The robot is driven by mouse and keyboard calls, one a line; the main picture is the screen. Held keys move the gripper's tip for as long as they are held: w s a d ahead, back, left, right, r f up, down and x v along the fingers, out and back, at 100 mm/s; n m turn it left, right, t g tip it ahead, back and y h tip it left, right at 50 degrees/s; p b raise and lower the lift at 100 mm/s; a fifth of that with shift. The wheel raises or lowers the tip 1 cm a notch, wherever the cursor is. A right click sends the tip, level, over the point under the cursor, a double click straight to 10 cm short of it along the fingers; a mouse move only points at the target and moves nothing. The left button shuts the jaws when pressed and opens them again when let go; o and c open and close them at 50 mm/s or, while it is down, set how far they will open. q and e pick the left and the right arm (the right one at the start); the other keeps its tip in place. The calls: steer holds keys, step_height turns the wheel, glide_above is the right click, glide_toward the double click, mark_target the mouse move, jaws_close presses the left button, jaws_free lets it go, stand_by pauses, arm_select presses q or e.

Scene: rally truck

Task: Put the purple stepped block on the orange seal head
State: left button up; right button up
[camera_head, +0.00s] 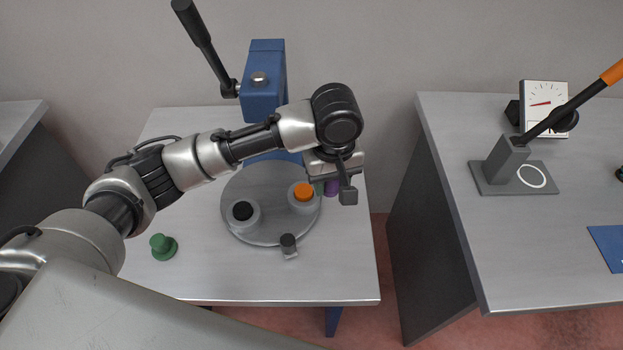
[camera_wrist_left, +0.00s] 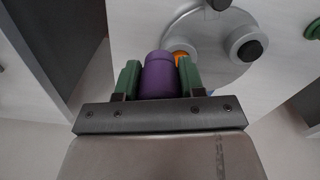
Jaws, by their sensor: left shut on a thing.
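My left gripper (camera_head: 331,180) is shut on the purple stepped block (camera_head: 331,188). In the left wrist view the block (camera_wrist_left: 160,77) sits between the gripper's two green finger pads (camera_wrist_left: 158,80). The orange seal head (camera_head: 303,191) is on a grey round holder on the turntable disc, just left of the block in the head view. In the wrist view the seal head (camera_wrist_left: 181,56) is partly hidden behind the block. The block appears apart from it, but its height above the disc is hard to tell. My right gripper is not in view.
The grey disc (camera_head: 270,233) also carries a black head (camera_head: 243,210). A small dark-topped piece (camera_head: 288,243) is at its front edge. A blue lever press (camera_head: 262,95) stands behind. A green stepped block (camera_head: 161,247) is front left. A gauge table (camera_head: 450,170) stands right.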

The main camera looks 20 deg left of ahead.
arm_select(q)
glide_above(303, 190)
steer(key=f, duration=0.5)
steer(key=shift+s+d+p, duration=0.15)
steer(key=shift+d+p, duration=0.1)
steer(key=shift+p, duration=0.15)
steer(key=shift+a+f, duration=0.15)
steer(key=shift+f, duration=0.4)
steer(key=shift+f+p, duration=0.35)
steer(key=shift+f, duration=1.3)
steer(key=o, duration=1)
steer(key=shift+f, duration=0.1)
